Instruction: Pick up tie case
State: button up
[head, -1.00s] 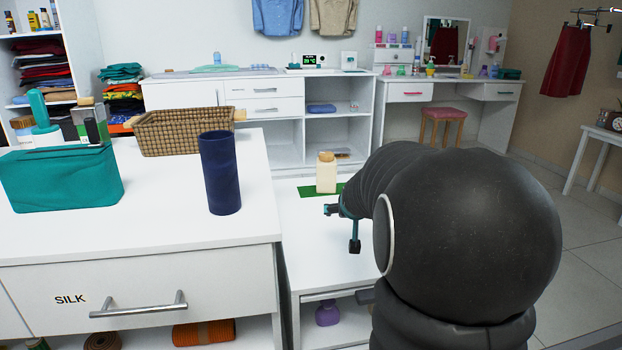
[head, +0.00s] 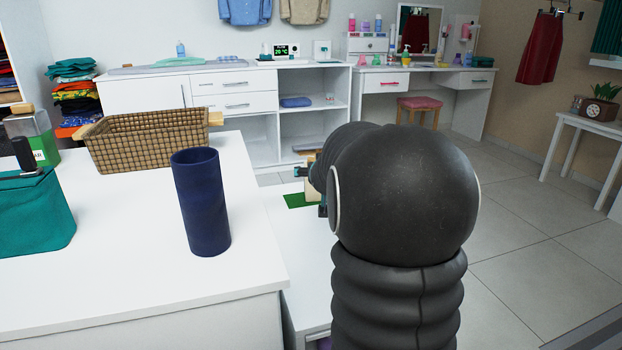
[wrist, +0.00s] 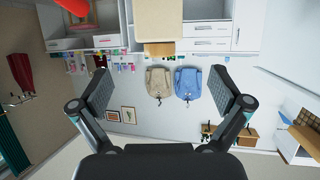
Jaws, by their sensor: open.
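A dark navy upright cylinder (head: 201,203), which I take to be the tie case, stands on the white cabinet top (head: 130,265), left of my arm in the head view. I do not see it in the wrist view. My gripper (wrist: 170,88) is open and empty in the wrist view, whose picture is upside down. In the head view my arm hides most of the gripper; only bits show to the right of the cylinder, over the lower white surface. The gripper is clearly apart from the cylinder.
A wicker basket (head: 150,141) stands behind the cylinder, and a teal bag (head: 35,215) is at left. A cream bottle with a wooden cap (wrist: 168,15) stands near the gripper on a green mat (head: 296,201). The cabinet top around the cylinder is clear.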

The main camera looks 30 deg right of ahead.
jog(key=shift+p+x, duration=0.45)
jog(key=shift+x, duration=6)
jog(key=shift+s+d+f, duration=0.15)
jog(key=shift+f, duration=0.05)
jog(key=shift+c, duration=0.3)
jog(key=c, duration=1.3)
jog(key=shift+r, duration=0.1)
